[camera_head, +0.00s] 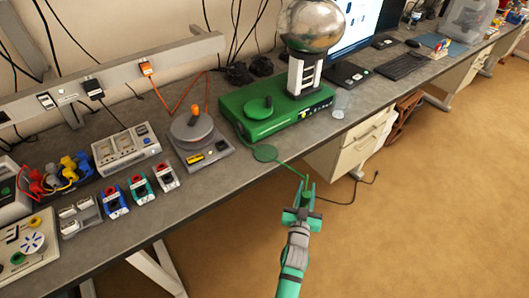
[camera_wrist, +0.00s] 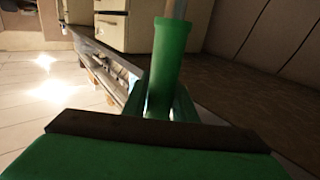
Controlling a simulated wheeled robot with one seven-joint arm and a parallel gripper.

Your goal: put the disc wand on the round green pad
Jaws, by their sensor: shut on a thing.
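The disc wand has a flat green disc (camera_head: 265,153) at the end of a thin rod. My gripper (camera_head: 305,190) is shut on its green handle, in front of the desk's edge. In the wrist view the handle (camera_wrist: 170,60) stands up between my fingers. The disc appears over the desk's front edge, just in front of the green device; its height above the desk is hard to judge.
A tall silver globe (camera_head: 316,24) stands on the green device (camera_head: 290,117). A grey turntable-like unit (camera_head: 196,140) with an orange knob stands to the left. A clear cup (camera_head: 341,104) is to the right. White drawers (camera_head: 355,147) are below the desk. The floor in front is open.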

